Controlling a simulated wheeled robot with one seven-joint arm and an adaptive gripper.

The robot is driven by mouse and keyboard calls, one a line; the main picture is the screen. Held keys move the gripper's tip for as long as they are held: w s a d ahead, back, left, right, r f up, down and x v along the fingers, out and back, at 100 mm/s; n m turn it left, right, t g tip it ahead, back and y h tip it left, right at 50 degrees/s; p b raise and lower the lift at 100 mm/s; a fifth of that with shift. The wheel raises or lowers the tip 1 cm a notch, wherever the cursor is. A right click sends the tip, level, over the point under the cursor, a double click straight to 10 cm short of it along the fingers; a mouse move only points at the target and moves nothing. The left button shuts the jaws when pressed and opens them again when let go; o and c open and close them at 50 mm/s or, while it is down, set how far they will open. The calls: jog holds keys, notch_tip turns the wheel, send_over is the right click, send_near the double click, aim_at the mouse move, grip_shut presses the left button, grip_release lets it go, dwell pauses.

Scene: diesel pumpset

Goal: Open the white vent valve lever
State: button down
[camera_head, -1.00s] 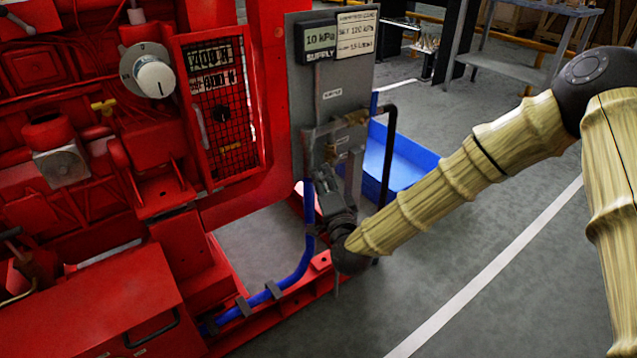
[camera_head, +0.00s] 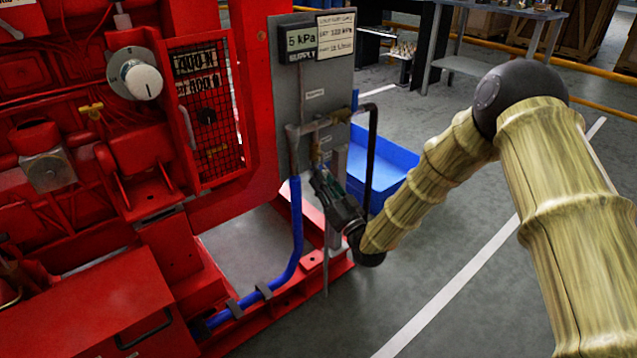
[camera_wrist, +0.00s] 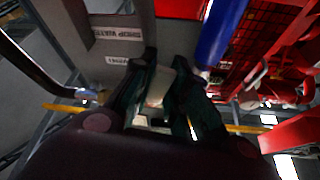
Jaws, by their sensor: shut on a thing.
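The grey panel (camera_head: 283,90) carries the vent pipework, with a brass fitting (camera_head: 318,124) and a display (camera_head: 300,40) reading 5 kPa. My gripper (camera_head: 320,180) is at the lower part of this panel, just right of the blue hose (camera_head: 297,220), tilted up toward the pipework. In the wrist view my gripper (camera_wrist: 170,88) has its dark fingers closed around a small pale piece, the white vent valve lever (camera_wrist: 158,86). The fingers hide most of the lever. In the head view the lever cannot be made out behind my gripper.
The red pumpset (camera_head: 120,160) fills the left. A black bent pipe (camera_head: 372,150) stands close to the right of my gripper. A blue bin (camera_head: 395,172) sits on the floor behind.

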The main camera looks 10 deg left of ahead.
jog(key=shift+w+d+f+n+g+y, duration=0.1)
jog(key=shift+w+d+n+g+y, duration=0.15)
jog(key=shift+n, duration=0.5)
jog(key=shift+w+d+n+g+y, duration=0.1)
jog(key=shift+w+n+g+y, duration=0.2)
jog(key=shift+n, duration=0.4)
jog(key=shift+w+d+f+n+g+y, duration=0.1)
jog(key=shift+w+d+n+g+y, duration=0.2)
jog(key=shift+n, duration=0.45)
jog(key=shift+s, duration=0.15)
jog(key=c, duration=1.4)
grip_release()
jog(key=shift+o, duration=0.2)
jog(key=v, duration=1.2)
jog(key=shift+r, duration=0.1)
